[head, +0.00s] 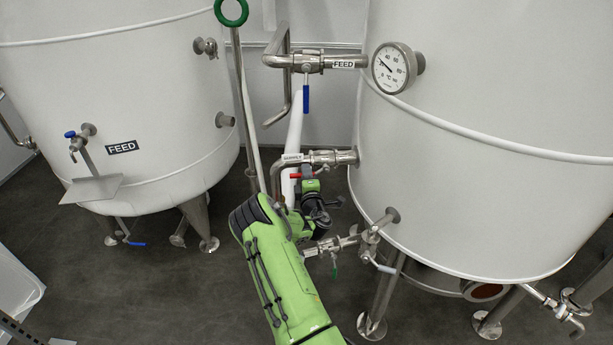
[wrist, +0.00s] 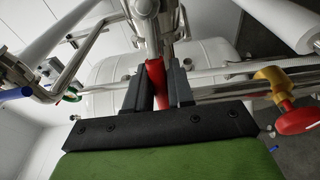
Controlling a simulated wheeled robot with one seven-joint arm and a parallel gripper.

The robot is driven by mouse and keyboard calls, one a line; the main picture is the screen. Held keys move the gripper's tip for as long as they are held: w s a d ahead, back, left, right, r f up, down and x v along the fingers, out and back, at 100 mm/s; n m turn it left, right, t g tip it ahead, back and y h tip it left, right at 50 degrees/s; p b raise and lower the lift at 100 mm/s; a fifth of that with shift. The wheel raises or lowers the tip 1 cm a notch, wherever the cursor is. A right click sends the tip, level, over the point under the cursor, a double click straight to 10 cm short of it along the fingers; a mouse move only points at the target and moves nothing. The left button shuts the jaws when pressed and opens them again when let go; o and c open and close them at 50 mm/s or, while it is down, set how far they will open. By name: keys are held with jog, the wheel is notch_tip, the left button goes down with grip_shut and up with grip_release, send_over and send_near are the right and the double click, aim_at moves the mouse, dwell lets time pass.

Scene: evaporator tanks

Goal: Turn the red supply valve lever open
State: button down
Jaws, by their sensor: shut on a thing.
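The red supply valve lever (wrist: 156,84) stands between the two dark fingers of my gripper (wrist: 157,74) in the wrist view, and the fingers are shut on it. The supply valve (head: 322,157) sits on this steel pipe, which runs into the right tank (head: 480,150). My fingertips are mostly hidden behind my wrist in the head view, and the lever's exact angle to the pipe is hard to tell.
A FEED pipe with a blue lever (head: 306,95) hangs above the supply pipe. A red knob with a yellow collar (wrist: 294,118) is right of my gripper. The left tank (head: 110,80) stands apart; grey floor lies between.

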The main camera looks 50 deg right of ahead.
jog(key=shift+r, duration=0.1)
jog(key=c, duration=1.1)
grip_release()
jog(key=shift+s, duration=0.1)
jog(key=shift+s+a+f+b, duration=0.2)
jog(key=shift+s+b, duration=0.1)
jog(key=shift+b, duration=0.15)
jog(key=b+v, duration=0.7)
jog(key=v, duration=0.7)
jog(key=shift+s+a+b, duration=0.3)
jog(key=shift+b, duration=0.05)
jog(key=shift+r, duration=0.15)
